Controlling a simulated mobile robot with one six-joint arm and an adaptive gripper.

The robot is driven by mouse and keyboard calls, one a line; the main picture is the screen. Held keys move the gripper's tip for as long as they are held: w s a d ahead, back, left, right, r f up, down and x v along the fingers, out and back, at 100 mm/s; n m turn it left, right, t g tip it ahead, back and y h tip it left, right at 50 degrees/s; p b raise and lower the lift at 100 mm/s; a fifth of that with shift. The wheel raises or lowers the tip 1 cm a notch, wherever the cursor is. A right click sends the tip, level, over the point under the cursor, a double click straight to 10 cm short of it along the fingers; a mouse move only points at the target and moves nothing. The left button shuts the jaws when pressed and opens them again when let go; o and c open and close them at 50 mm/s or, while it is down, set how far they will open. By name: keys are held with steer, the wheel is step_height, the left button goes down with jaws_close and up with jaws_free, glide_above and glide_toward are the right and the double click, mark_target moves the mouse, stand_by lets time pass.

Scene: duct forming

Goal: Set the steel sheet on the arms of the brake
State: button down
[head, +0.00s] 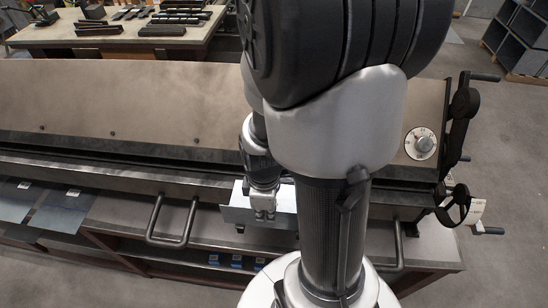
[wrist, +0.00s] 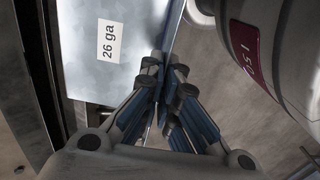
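The steel sheet (wrist: 95,65) is a thin grey plate with a white "26 ga" label in the wrist view. In the head view the sheet (head: 236,214) is at the front of the brake, partly hidden behind my arm. My gripper (head: 264,214) is at the sheet's near edge; in the wrist view its fingers (wrist: 165,95) are closed together on that edge. The brake (head: 110,100) is a long brown machine with a dark front edge. U-shaped handles (head: 157,238) stick out from its front. I cannot tell whether the sheet touches the brake.
Other labelled sheets (head: 62,210) lie on the shelf at the left. A dial (head: 421,143) and hand levers (head: 462,205) are at the brake's right end. A bench (head: 110,38) with dark bars stands behind. A red "150" label (wrist: 252,50) shows in the wrist view.

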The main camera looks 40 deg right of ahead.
steer(key=shift+f, duration=0.1)
steer(key=c, duration=2.3)
jaws_free()
steer(key=o, duration=0.6)
step_height(320, 180, up, 12)
steer(key=s+a+f+m+t+b, duration=0.1)
steer(key=a+f+m+b, duration=0.1)
steer(key=b, duration=0.3)
steer(key=s+a+f+m+t+b, duration=0.1)
steer(key=a+f+m+t+b, duration=0.1)
steer(key=a+b, duration=0.3)
steer(key=s+a+f+m+t+b, duration=0.1)
steer(key=a+f+m+b, duration=0.2)
steer(key=b, duration=0.4)
steer(key=shift+s+a+m+t, duration=0.25)
steer(key=shift+m+t, duration=0.05)
steer(key=shift+m, duration=0.2)
